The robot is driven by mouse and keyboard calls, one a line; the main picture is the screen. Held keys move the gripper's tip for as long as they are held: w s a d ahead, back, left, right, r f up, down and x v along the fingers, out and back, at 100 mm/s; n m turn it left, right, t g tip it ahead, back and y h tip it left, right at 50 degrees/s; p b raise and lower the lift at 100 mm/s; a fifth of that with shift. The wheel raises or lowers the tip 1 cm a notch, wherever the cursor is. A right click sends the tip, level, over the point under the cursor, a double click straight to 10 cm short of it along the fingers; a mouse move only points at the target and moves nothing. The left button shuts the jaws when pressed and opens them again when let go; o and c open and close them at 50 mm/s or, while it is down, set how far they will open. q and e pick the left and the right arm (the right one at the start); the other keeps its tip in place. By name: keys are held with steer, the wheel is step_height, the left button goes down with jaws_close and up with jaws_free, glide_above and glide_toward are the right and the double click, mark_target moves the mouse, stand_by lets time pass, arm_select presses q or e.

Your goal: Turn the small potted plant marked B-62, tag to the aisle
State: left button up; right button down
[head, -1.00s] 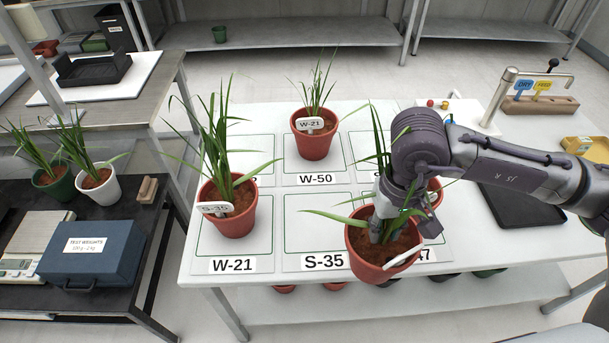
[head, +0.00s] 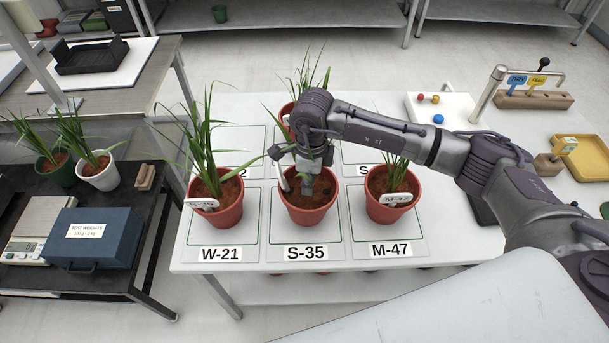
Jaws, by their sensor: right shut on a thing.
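I cannot read a B-62 tag on any pot in view. My right gripper (head: 297,186) is shut on the middle front pot (head: 309,212), with its fingers down at the left side of the pot. My left gripper is not in view.
Another potted plant (head: 288,114) stands in the back row, partly behind my arm. A blue test weights box (head: 93,237), a scale (head: 36,238) and two potted plants are on the dark left cart. A yellow tray (head: 578,158) lies at the right.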

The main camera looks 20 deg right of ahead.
steer(key=m, duration=0.2)
steer(key=w+f+m, duration=0.1)
steer(key=shift+a+m+p, duration=0.25)
steer(key=shift+m+p, duration=0.05)
steer(key=shift+p, duration=0.05)
steer(key=m, duration=0.1)
steer(key=f+m, duration=0.1)
steer(key=shift+w+m, duration=0.35)
steer(key=shift+m, duration=0.05)
steer(key=n, duration=0.4)
steer(key=shift+f+n, duration=0.1)
steer(key=shift+n, duration=0.2)
steer(key=n, duration=0.5)
steer(key=shift+f+n+b, duration=0.15)
steer(key=shift+n+b, duration=0.35)
steer(key=shift+n, duration=0.4)
steer(key=n+b, duration=0.7)
steer(key=shift+f+n, duration=0.1)
steer(key=shift+n, duration=0.2)
steer(key=shift+n+b, duration=0.95)
steer(key=shift+n, duration=0.25)
steer(key=shift+r+n, duration=0.25)
steer(key=shift+n, duration=0.05)
